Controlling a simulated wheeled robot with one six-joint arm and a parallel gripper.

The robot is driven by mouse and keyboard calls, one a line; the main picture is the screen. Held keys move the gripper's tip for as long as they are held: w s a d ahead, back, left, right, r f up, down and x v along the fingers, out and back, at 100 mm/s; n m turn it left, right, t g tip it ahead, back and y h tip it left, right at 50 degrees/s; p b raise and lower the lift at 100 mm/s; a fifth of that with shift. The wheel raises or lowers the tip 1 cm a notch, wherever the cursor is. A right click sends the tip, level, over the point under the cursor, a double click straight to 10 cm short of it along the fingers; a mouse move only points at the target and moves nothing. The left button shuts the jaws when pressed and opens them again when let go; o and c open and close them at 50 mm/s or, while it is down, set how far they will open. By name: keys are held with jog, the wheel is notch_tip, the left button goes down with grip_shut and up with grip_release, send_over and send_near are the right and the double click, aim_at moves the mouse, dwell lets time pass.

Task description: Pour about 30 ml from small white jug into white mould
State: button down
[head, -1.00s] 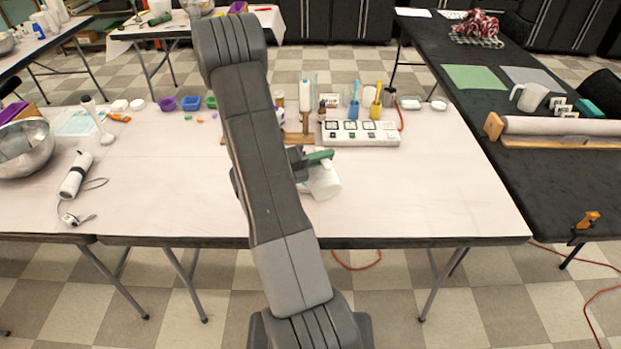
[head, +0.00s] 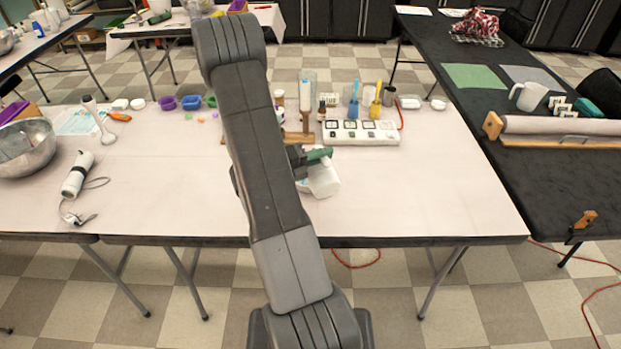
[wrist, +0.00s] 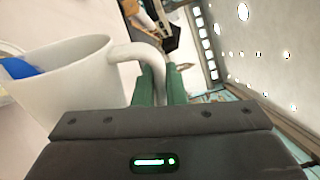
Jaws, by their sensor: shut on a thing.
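The small white jug (head: 324,181) is held above the near middle of the table, partly hidden behind my arm in the head view. In the wrist view the jug (wrist: 72,88) fills the left side and looks tilted in that picture. My gripper (head: 318,154) has green fingers. In the wrist view my gripper (wrist: 160,88) is shut on the jug's handle (wrist: 138,52). I cannot tell for certain which thing is the white mould; my arm hides part of the table.
A white slab with dark squares (head: 362,132) lies behind the jug. Blue and yellow pots with tools (head: 375,108), a bottle (head: 306,90) and small white dishes (head: 409,103) stand at the back. The table's right front is clear.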

aim_at(329, 180)
jog(key=s+f+m+b, duration=0.1)
jog(key=b, duration=0.1)
jog(key=s+d+f+m+b, duration=0.1)
jog(key=b, duration=0.1)
jog(key=s+f+m+b, duration=0.1)
jog(key=m+b, duration=0.1)
jog(key=shift+s+d+f, duration=0.15)
jog(key=shift+s+d, duration=0.15)
jog(key=shift+s, duration=0.05)
jog(key=shift+s+r+m, duration=0.15)
jog(key=shift+r+m, duration=0.15)
jog(key=shift+r, duration=0.05)
jog(key=s+d+f+m+b, duration=0.1)
jog(key=s+f+m+b, duration=0.1)
jog(key=b, duration=0.4)
jog(key=s+d+f+m+b, duration=0.1)
jog(key=s+f+m+b, duration=0.2)
jog(key=f+m+b, duration=0.1)
jog(key=s+d+f+m+b, duration=0.1)
jog(key=s+f+m+b, duration=0.1)
jog(key=m+b, duration=0.3)
jog(key=shift+s+d+f+b, duration=0.4)
jog(key=shift+s+b, duration=0.3)
jog(key=shift+b, duration=0.9)
jog(key=shift+r, duration=0.15)
